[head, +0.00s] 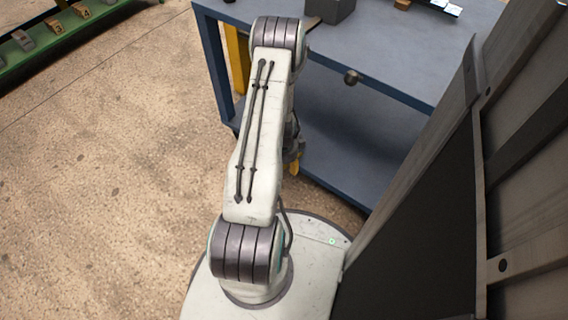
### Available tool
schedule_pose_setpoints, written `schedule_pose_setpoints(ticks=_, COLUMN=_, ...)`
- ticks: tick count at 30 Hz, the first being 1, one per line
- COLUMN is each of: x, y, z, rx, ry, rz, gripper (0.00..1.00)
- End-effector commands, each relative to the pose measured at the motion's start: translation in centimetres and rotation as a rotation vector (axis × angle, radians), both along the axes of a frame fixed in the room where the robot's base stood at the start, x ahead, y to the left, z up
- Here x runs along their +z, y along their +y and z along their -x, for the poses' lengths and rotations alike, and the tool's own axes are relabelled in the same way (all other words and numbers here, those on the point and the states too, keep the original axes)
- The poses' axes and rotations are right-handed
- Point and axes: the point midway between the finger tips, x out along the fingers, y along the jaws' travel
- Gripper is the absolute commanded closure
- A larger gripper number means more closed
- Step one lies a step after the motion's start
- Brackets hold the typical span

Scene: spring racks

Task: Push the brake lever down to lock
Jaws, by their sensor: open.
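No brake lever can be made out for certain. A small yellow piece (295,164) shows just right of my arm, by the front edge of the lower shelf; whether it is the lever I cannot tell. A dark round knob (352,77) shows below the front edge of the blue table's top (375,60). My arm rises from my base and bends at its top, over the table's left end. A little grey hardware shows beside the arm, above the yellow piece. My gripper's jaws are hidden behind the arm.
The blue lower shelf (345,140) looks bare. A dark box (338,10) stands on the table top. A tall dark metal structure (430,210) stands close on the right. A green rack (50,45) is at the upper left. The floor (100,200) on the left is clear.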

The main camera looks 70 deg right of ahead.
Motion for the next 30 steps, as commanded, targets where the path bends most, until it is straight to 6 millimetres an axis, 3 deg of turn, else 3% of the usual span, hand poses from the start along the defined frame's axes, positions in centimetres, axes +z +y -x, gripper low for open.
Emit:
schedule_pose_setpoints(ticks=2, x=0.01, y=0.0, z=0.0, rx=0.0, ry=0.0, rz=0.0, gripper=0.46)
schedule_pose_setpoints(ticks=20, x=0.03, y=0.03, z=0.01, rx=0.0, ry=0.0, rz=-0.001, gripper=1.0)
schedule_pose_setpoints(ticks=30, x=-0.4, y=0.21, z=-0.05, rx=0.0, ry=0.0, rz=-0.002, gripper=1.0)
